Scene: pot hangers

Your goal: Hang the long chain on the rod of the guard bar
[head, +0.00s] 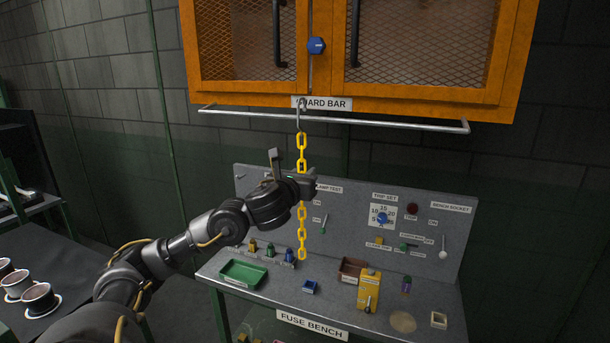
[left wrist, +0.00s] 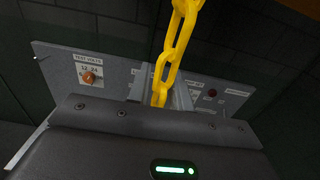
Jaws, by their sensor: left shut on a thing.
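The long yellow chain (head: 301,215) hangs upright, with a grey metal hook (head: 301,112) at its top. My left gripper (head: 304,181) is shut on the chain about midway, with links above and below it. The left wrist view shows the chain (left wrist: 174,55) rising from between the fingers (left wrist: 160,97). The rod of the guard bar (head: 400,126) runs level under the orange cabinet. The hook overlaps the rod and the GUARD BAR label (head: 330,104) in the head view. I cannot tell whether the hook is over the rod or in front of it. My right gripper is not in view.
The orange mesh cabinet (head: 355,95) stands above the rod. Below is the fuse bench with a grey panel (head: 345,200), a green tray (head: 244,272) and a yellow box (head: 369,290). A dark table with several cups (head: 38,296) is at left.

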